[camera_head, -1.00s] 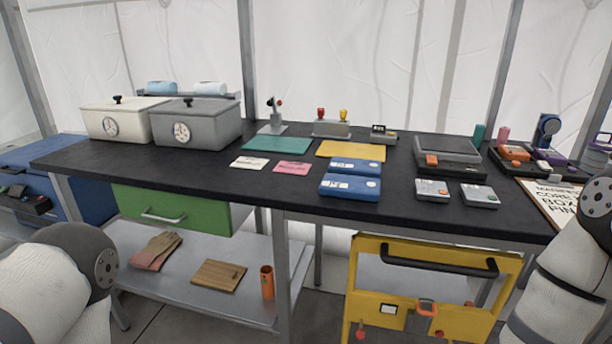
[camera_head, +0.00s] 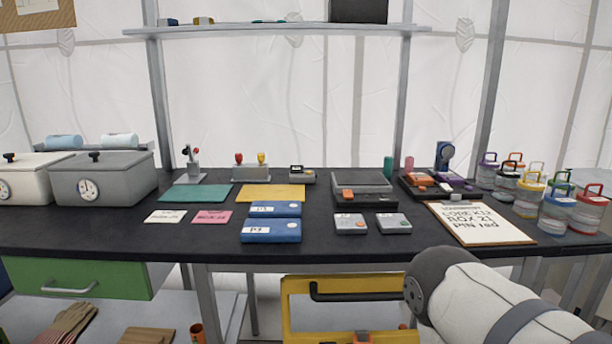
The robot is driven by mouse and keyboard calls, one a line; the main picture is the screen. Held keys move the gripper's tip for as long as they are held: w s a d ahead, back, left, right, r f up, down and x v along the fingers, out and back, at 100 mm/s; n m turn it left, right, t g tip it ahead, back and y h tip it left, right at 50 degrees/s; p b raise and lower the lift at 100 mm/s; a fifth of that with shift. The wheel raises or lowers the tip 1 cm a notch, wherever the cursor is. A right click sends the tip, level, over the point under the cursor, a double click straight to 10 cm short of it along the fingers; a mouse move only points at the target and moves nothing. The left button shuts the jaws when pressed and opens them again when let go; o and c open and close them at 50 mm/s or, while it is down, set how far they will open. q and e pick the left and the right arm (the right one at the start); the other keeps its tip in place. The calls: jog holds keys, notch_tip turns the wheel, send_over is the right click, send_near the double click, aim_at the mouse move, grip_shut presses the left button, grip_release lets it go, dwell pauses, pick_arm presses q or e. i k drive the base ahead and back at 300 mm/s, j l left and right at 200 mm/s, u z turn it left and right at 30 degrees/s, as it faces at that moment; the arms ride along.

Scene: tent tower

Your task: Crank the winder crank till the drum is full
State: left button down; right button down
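I cannot clearly make out a winder crank or its drum. A blue upright device (camera_head: 444,155) with a round head stands at the back right of the black table; whether it is the winder is too small to tell. A small grey stand (camera_head: 193,168) with a red and a dark knob stands at the back left, behind a green mat. Neither of my grippers is in view. Only a white and grey link of my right arm shows at the lower right, in front of the table edge.
The black table (camera_head: 170,240) holds two lidded boxes (camera_head: 102,178) at left, blue cases (camera_head: 271,231), a dark machine (camera_head: 362,187), a clipboard (camera_head: 478,223) and several coloured-lid jars (camera_head: 557,213). A shelf (camera_head: 275,29) hangs above. A yellow cabinet (camera_head: 350,337) stands below.

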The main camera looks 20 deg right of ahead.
aim_at(449, 152)
jog(key=z, duration=1.35)
jog(key=i+l, duration=0.2)
jog(key=l, duration=0.2)
jog(key=i+l+u, duration=0.1)
jog(key=l, duration=0.35)
jog(key=i+l, duration=0.3)
jog(key=l, duration=0.15)
jog(key=i+l+u, duration=0.1)
jog(key=l, duration=0.3)
jog(key=i+l, duration=0.25)
jog(key=l, duration=0.2)
jog(key=i+l+u, duration=0.1)
jog(key=l, duration=0.35)
jog(key=i+l, duration=0.25)
jog(key=l, duration=0.25)
jog(key=i+l+u, duration=0.1)
jog(key=l, duration=0.35)
